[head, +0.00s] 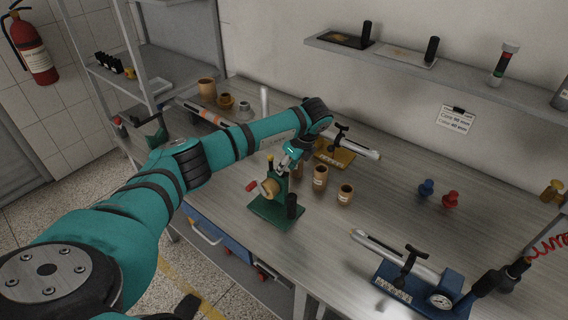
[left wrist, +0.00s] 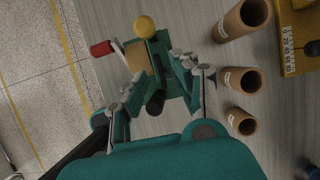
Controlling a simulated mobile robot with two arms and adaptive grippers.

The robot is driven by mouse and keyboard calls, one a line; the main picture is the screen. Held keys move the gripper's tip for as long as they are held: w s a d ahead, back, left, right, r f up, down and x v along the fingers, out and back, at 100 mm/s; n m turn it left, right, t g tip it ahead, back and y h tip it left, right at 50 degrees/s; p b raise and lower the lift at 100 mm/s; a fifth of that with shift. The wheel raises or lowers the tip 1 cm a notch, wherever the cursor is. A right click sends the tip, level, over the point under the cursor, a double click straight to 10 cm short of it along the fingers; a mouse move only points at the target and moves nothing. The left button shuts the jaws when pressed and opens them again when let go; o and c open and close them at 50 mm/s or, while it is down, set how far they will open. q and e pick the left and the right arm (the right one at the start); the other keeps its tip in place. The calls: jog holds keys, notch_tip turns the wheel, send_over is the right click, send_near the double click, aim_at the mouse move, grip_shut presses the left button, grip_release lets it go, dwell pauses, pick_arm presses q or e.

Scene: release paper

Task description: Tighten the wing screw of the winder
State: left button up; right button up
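The winder (head: 277,209) stands on the bench with a green base, a red crank grip (head: 252,186), a tan roll and a black upright cylinder (head: 292,206). It also shows in the left wrist view, with its red grip (left wrist: 102,48), a yellow knob (left wrist: 145,27) and the tan roll (left wrist: 138,56). I cannot clearly pick out the wing screw. My left gripper (head: 291,160) is above the winder, pointing down. In the left wrist view its fingers (left wrist: 158,66) are apart over the winder, with nothing visibly gripped between them. My right gripper is not in view.
Brown tubes (head: 320,178) stand close to the right of the winder. A yellow device (head: 334,153) is behind them, a blue device (head: 421,291) at the front right. Blue (head: 426,187) and red (head: 450,199) knobs stand on the bench. A wall shelf (head: 400,62) is above.

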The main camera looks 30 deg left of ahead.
pick_arm(q)
jog(key=shift+x, duration=0.85)
jog(key=shift+c, duration=0.3)
grip_shut()
